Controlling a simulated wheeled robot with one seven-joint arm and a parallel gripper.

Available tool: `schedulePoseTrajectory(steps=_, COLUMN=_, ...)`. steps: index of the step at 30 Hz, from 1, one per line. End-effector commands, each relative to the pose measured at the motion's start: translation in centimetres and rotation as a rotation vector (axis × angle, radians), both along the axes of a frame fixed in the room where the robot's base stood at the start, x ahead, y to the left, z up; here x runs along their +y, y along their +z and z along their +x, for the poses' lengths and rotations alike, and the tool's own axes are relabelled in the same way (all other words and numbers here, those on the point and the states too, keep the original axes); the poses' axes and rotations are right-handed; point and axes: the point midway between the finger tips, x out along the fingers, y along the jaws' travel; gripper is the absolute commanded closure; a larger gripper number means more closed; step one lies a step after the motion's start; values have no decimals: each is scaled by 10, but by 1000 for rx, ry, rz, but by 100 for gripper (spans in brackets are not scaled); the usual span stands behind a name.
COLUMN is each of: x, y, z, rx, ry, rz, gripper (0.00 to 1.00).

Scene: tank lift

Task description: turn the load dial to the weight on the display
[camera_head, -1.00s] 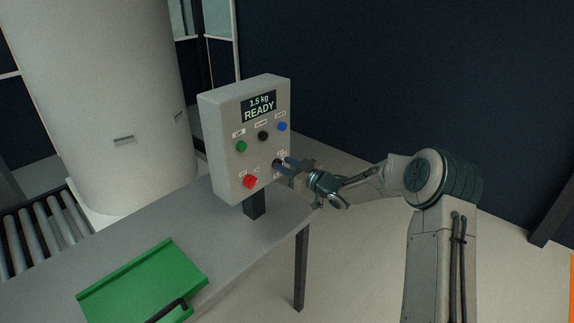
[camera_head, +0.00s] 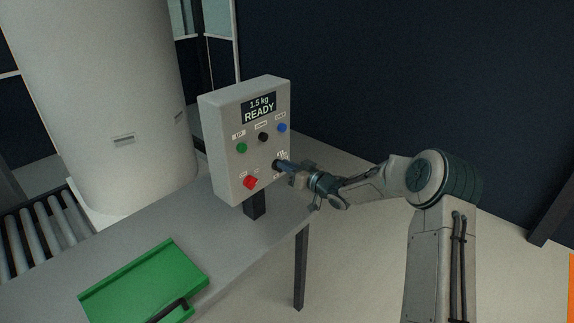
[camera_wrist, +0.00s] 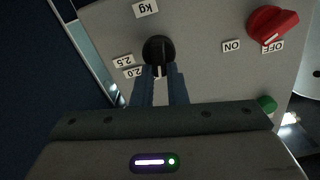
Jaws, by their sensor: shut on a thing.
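The control box (camera_head: 222,118) stands on a short post at the table's far side. Its display (camera_head: 259,107) reads "1.5 kg READY". The black load dial (camera_head: 277,164) is at the lower right of the panel. My gripper (camera_head: 283,166) is at the dial, its fingers shut on it. In the wrist view the dial (camera_wrist: 158,50) sits between the two blue fingertips (camera_wrist: 159,78). Labels "2.0" and "2.5" and a "kg" label show around it there. Its other marks are hidden, and I cannot tell exactly which mark it points to.
A red switch (camera_head: 250,182) with an ON/OFF scale is left of the dial. Green (camera_head: 241,147), black (camera_head: 263,137) and blue (camera_head: 282,127) buttons are above. A green tray (camera_head: 150,272) lies on the grey table (camera_head: 237,262). A large white tank (camera_head: 105,100) stands behind.

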Motion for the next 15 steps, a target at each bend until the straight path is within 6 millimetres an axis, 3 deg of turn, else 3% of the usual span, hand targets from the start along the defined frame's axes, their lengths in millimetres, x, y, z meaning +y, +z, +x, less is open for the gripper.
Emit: schedulePoseTrajectory(steps=15, x=-3, y=-1, z=3, rx=224, ry=-1, rz=173, gripper=100)
